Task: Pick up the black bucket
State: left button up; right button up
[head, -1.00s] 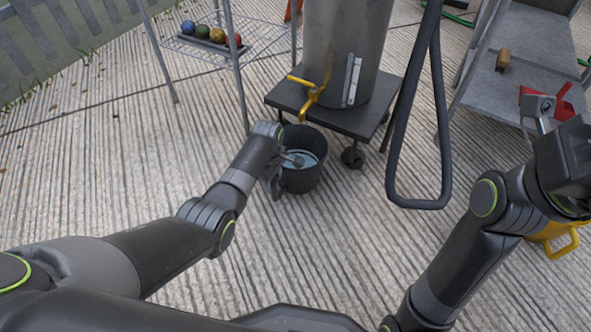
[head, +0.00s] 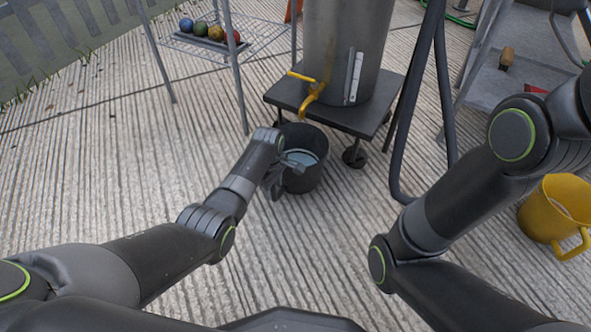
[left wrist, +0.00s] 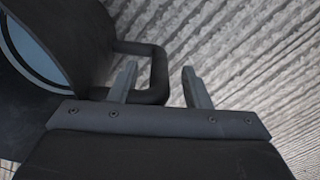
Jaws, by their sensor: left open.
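The black bucket (head: 312,180) stands on the ribbed ground just in front of the wheeled steel tank, with something pale blue inside. My left gripper (head: 282,176) is at the bucket's left side. In the left wrist view the bucket (left wrist: 85,40) fills the upper left, with its dark loop handle (left wrist: 159,68) sticking out. My open left gripper (left wrist: 160,75) has its fingers on either side of the handle's outer bar, one appearing over the loop's opening. I cannot tell whether they touch it. My right gripper is outside the head view; only its arm shows at right.
The steel tank (head: 345,40) with a yellow tap (head: 312,92) sits on a dark wheeled platform (head: 345,122) behind the bucket. A yellow jug (head: 548,215) stands at right. A wire rack (head: 260,40) holds several coloured balls.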

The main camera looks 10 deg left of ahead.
pick_arm(q)
jog(key=shift+c, duration=0.4)
grip_shut()
dwell(0.9)
jog(key=shift+w+r, duration=0.1)
